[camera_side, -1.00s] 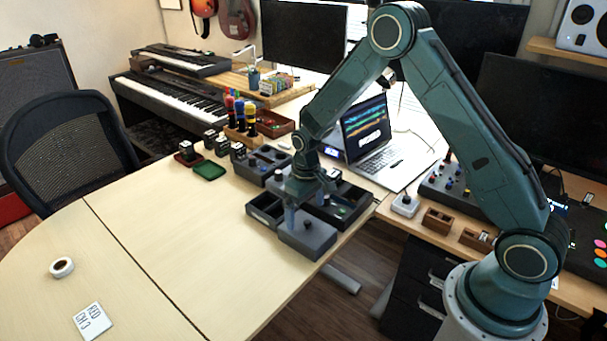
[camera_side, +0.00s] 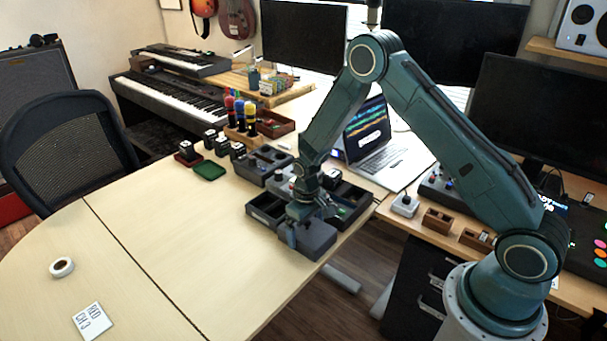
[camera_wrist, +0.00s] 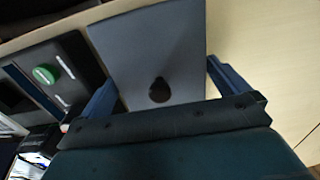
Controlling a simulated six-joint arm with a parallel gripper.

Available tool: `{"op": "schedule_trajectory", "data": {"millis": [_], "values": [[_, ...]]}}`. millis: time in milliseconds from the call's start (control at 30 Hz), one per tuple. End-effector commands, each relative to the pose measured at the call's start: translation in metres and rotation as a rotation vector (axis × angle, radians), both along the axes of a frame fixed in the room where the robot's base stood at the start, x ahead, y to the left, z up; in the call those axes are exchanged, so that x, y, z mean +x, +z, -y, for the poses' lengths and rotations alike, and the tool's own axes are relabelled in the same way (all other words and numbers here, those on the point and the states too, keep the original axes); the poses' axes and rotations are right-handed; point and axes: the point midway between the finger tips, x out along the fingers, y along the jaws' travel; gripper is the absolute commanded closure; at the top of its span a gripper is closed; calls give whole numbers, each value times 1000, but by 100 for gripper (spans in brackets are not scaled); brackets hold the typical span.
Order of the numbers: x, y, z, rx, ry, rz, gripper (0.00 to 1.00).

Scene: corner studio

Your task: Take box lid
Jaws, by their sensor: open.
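The box lid (camera_side: 318,243) is a grey slab with a dark round knob, lying near the table's front edge beside dark open box compartments (camera_side: 262,205). In the wrist view the lid (camera_wrist: 150,45) fills the upper middle, with its knob (camera_wrist: 160,90) near my palm. My gripper (camera_side: 308,225) is low over the lid. In the wrist view its blue fingers (camera_wrist: 161,76) are spread apart, one at each side of the lid. I cannot tell whether they touch its edges. My wrist hides part of the box.
Another dark tray holding a green round item (camera_wrist: 44,74) lies left of the lid in the wrist view. A laptop (camera_side: 375,140) stands behind the box. The table (camera_side: 180,235) left of the lid is mostly clear, with a white tape roll (camera_side: 62,267) and a labelled card (camera_side: 92,321).

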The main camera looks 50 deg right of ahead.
Motion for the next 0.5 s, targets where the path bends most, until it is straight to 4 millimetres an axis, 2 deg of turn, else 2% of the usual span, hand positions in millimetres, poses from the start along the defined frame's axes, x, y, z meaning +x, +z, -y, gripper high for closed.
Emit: {"op": "schedule_trajectory", "data": {"millis": [167,500], "values": [[0,-12,0,0,0,-1,0],[0,-13,0,0,0,0,0]]}}
